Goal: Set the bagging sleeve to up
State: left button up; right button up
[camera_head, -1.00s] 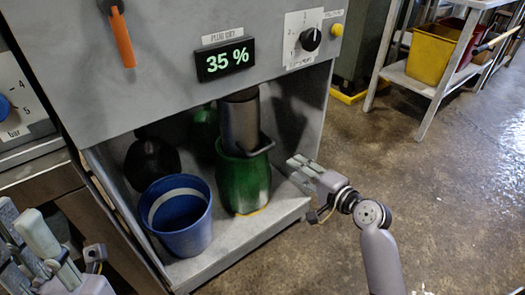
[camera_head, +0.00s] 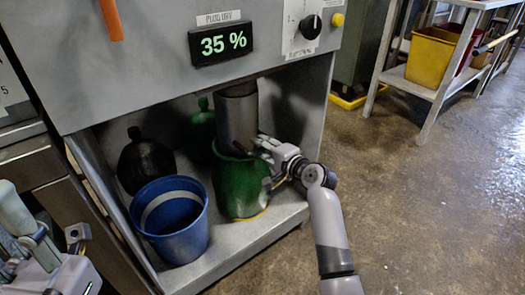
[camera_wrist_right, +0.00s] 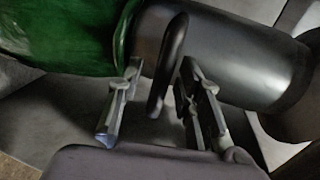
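The gripper's two fingers are apart, one on each side of the handle. My left gripper (camera_head: 45,245) is at the lower left, away from the sleeve.
A blue bucket (camera_head: 170,222) stands left of the green bag on the bay floor. A black round container (camera_head: 145,165) and another green object (camera_head: 203,122) are behind. The bay's right wall (camera_head: 305,110) is close to my right arm. The display (camera_head: 220,44) reads 35 %.

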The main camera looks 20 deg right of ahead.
jog(key=shift+c, duration=0.5)
grip_shut()
dwell(0.4)
